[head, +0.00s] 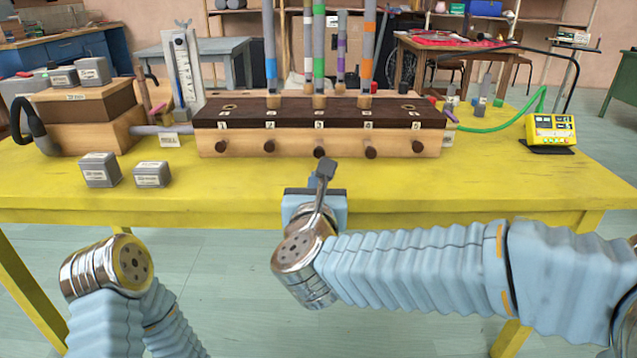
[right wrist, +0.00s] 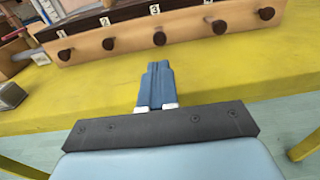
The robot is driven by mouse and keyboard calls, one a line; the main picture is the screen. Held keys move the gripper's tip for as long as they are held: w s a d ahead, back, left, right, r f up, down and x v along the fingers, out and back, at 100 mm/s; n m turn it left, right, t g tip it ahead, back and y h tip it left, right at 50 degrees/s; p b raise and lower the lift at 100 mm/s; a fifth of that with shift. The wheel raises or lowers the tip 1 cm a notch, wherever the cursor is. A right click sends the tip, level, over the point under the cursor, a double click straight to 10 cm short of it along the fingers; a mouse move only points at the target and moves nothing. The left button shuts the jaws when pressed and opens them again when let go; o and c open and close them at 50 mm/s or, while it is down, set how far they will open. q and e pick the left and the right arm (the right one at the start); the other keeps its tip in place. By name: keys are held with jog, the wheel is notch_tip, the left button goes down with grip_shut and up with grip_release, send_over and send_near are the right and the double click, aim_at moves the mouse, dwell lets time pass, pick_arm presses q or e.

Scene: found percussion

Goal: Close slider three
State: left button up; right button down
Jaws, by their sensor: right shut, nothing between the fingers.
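The wooden box (head: 300,137) with a dark top stands on the yellow table and has a row of dark round slider knobs on its front, numbered 1 to 5. Slider three (head: 319,152) is the middle knob; it also shows in the right wrist view (right wrist: 159,38) below the number 3. My right gripper (head: 326,168) is shut and empty, just in front of slider three and a little below it. In the right wrist view its blue fingers (right wrist: 157,68) point at that knob, with a gap between. My left gripper is not visible; only the left arm's end shows at lower left.
Slider two (head: 269,147) and slider four (head: 370,152) flank the middle knob. Colour-banded tubes stand on the box. Grey weights (head: 100,170) lie at left by a wooden bellows box (head: 85,115). A yellow meter (head: 551,130) sits at right. The table front is clear at right.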

aim_at(319, 152)
jog(key=w, duration=0.3)
jog(key=w+p, duration=0.1)
jog(key=w, duration=0.2)
jog(key=w+p, duration=0.1)
jog(key=w, duration=0.3)
jog(key=shift+d+f, duration=0.1)
jog(key=shift+f, duration=0.25)
jog(key=w+b, duration=0.1)
jog(key=w, duration=0.2)
jog(key=shift+w+f+b, duration=0.1)
jog(key=shift+w+b, duration=0.15)
jog(key=shift+b, duration=0.1)
jog(key=shift+d+r, duration=0.1)
jog(key=shift+r, duration=0.15)
